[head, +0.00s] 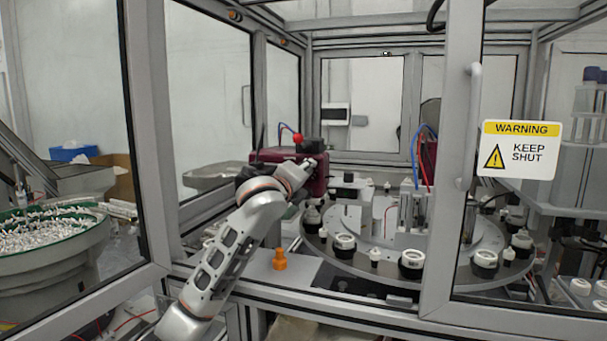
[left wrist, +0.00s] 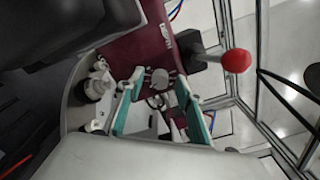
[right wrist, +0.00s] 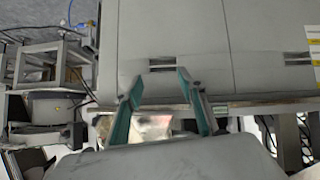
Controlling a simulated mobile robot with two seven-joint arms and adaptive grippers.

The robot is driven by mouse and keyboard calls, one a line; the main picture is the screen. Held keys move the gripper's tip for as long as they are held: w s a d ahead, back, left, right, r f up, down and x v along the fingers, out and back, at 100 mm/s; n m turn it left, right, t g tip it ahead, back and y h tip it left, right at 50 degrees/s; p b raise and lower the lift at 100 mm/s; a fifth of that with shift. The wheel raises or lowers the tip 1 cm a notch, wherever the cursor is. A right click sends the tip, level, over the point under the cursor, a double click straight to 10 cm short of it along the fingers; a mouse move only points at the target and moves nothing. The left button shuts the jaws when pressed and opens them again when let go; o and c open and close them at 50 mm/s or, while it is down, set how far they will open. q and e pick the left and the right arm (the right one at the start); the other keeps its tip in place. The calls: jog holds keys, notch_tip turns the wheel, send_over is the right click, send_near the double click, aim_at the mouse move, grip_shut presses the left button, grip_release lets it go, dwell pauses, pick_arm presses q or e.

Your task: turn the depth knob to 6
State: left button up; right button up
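The depth knob appears to be the small round grey knob (left wrist: 160,78) on the face of the maroon unit (left wrist: 133,48) in the left wrist view. My left gripper (left wrist: 161,84) is open, its two teal fingers on either side of the knob's line of sight. I cannot tell whether they touch it. In the head view my left arm reaches through the open front to the maroon unit (head: 318,180); the knob is hidden there and its setting is unreadable. My right gripper (right wrist: 160,82) is open and empty, in front of a grey panel, outside the head view.
A red ball lever (left wrist: 237,60) stands beside the knob. A rotary table (head: 345,268) with several caps fills the cell's middle. An orange part (head: 280,259) sits near the front edge. A door with a warning sign (head: 519,150) and frame posts bound the opening.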

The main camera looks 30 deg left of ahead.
pick_arm(q)
jog(key=shift+c, duration=0.4)
grip_shut()
jog(key=shift+n, duration=2.8)
jog(key=shift+o, duration=0.4)
grip_release()
